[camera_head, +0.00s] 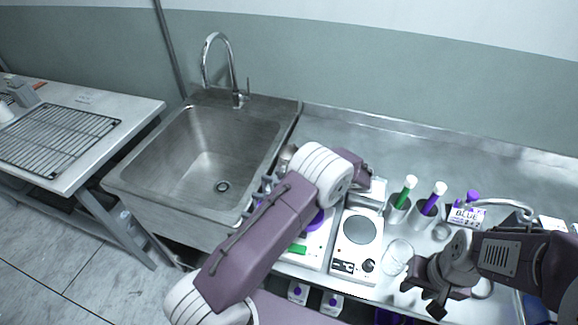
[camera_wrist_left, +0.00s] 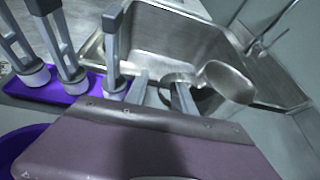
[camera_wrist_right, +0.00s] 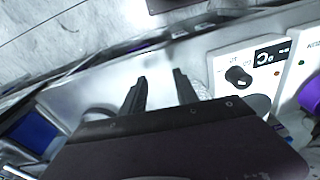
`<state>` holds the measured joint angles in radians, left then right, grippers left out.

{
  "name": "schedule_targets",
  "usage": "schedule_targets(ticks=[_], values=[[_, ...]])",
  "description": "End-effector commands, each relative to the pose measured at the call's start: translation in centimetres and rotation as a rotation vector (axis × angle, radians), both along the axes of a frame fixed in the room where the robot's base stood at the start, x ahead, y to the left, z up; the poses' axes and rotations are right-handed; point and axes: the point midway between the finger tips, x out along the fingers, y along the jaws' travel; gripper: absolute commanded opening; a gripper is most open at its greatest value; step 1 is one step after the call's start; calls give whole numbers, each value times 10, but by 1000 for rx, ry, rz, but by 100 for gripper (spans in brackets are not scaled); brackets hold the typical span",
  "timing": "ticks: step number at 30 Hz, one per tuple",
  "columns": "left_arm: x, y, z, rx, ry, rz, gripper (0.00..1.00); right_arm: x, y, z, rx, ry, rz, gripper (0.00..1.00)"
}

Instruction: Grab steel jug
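A steel vessel that looks like the jug (camera_wrist_left: 228,82) shows in the left wrist view, right of my left gripper and in front of the sink. In the head view, only a small part of it (camera_head: 287,155) shows beside the sink; my left arm hides the rest. My left gripper (camera_wrist_left: 160,82) is open, its fingers pointing towards the sink, with one fingertip close to the vessel; I cannot tell if they touch. The head view hides this gripper behind my arm. My right gripper (camera_wrist_right: 158,80) is open and empty, near the table's front edge (camera_head: 425,290).
Tongs-like tools (camera_wrist_left: 72,70) stand on a purple tray (camera_wrist_left: 83,85) left of my left gripper. The steel sink (camera_head: 205,150) has a tall faucet (camera_head: 220,60). A white hot plate (camera_head: 357,240), cups with green and purple markers (camera_head: 400,207), and a glass dish (camera_head: 398,255) crowd the table.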

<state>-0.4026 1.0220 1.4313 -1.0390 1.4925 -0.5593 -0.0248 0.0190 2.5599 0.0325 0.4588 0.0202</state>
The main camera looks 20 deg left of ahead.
Motion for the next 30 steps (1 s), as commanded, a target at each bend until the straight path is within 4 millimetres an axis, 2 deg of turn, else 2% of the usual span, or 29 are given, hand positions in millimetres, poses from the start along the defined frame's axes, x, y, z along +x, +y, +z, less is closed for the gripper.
schedule_targets(ticks=[1,4,5,30], values=[[0,0,0,0,0,0,31,0,0,0,0,0,0,36],[0,0,0,0,0,0,3,0,0,0,0,0,0,36],[0,0,0,0,0,0,0,0,0,0,0,0,0,36],[0,-1,1,0,-1,-1,0,0,0,0,0,0,0,36]])
